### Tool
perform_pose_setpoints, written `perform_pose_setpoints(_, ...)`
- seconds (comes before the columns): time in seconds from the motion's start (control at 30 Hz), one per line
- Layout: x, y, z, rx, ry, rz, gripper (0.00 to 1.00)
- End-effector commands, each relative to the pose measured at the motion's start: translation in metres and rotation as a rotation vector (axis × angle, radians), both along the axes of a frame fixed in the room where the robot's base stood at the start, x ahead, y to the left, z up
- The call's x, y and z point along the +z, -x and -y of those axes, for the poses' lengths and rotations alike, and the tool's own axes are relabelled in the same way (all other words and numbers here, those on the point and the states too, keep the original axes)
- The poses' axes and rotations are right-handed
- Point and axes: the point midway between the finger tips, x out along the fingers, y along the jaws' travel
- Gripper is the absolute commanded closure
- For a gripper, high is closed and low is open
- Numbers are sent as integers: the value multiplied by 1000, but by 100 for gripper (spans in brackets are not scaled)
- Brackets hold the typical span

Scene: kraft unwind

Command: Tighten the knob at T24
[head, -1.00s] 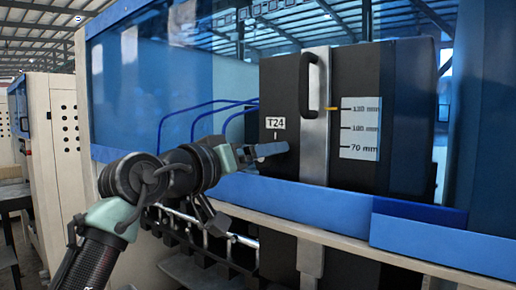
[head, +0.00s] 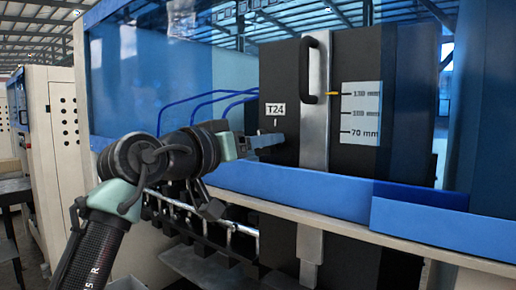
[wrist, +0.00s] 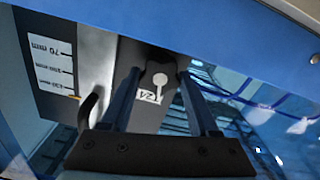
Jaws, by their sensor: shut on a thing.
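A black unit (head: 375,165) carries a white T24 label (head: 278,109) with a short white tick below it. My gripper (head: 277,141) is at the unit's front, just under the label, and hides most of the knob in the head view. In the wrist view the dark knob (wrist: 158,62) sits between the tips of my two fingers (wrist: 163,76). A pale round mark with a stem shows close to it, beside the upside-down T24 label (wrist: 151,97). My gripper is shut on the knob.
A white mm scale (head: 361,113) is on the unit, with a yellow pointer (head: 332,93) at its top mark. A black handle (head: 305,70) stands left of it. A blue rail (head: 300,195) runs below my gripper. Blue hoses (head: 205,100) lie to the left.

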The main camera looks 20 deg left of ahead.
Motion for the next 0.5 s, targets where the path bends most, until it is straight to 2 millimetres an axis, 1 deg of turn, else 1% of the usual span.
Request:
perform_pose_setpoints(0.03,-3,0,1,-3,-43,20,94)
perform_pose_setpoints(0.23,-2,0,1,0,-185,77,94)
perform_pose_setpoints(0.5,0,1,0,1,-214,86,94)
